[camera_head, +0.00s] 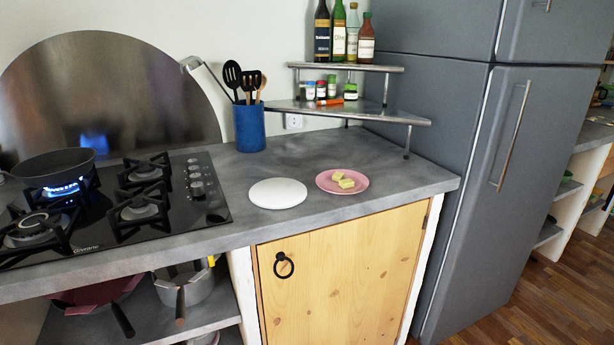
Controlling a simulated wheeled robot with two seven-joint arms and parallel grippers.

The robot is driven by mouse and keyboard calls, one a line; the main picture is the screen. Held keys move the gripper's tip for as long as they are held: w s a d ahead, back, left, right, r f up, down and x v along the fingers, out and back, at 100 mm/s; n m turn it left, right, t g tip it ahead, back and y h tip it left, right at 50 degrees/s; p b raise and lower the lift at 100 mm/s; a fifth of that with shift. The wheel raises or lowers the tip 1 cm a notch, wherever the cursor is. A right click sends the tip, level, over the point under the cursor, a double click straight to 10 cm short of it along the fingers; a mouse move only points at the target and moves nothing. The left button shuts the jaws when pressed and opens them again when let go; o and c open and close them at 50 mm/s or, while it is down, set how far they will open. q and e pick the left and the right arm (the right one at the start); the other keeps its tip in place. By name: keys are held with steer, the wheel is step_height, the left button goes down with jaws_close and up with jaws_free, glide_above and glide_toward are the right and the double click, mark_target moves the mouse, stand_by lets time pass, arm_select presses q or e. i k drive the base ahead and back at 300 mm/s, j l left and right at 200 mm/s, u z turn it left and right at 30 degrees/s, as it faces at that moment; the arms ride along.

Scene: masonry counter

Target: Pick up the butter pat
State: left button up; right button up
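Two pale yellow butter pats lie close together on a pink plate (322,183) on the grey counter. One butter pat (338,176) is a little farther back, and the other butter pat (347,184) is nearer the front right. Neither of my grippers shows in the head view.
A round white board (278,193) lies left of the plate. A blue utensil holder (250,127) and a corner shelf (405,118) with bottles and jars stand behind. A gas hob (120,205) with a pan (45,165) over a lit blue flame is at left. A grey fridge (470,140) is at right.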

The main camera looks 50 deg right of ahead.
mark_target(347, 183)
steer(key=z, duration=1.7)
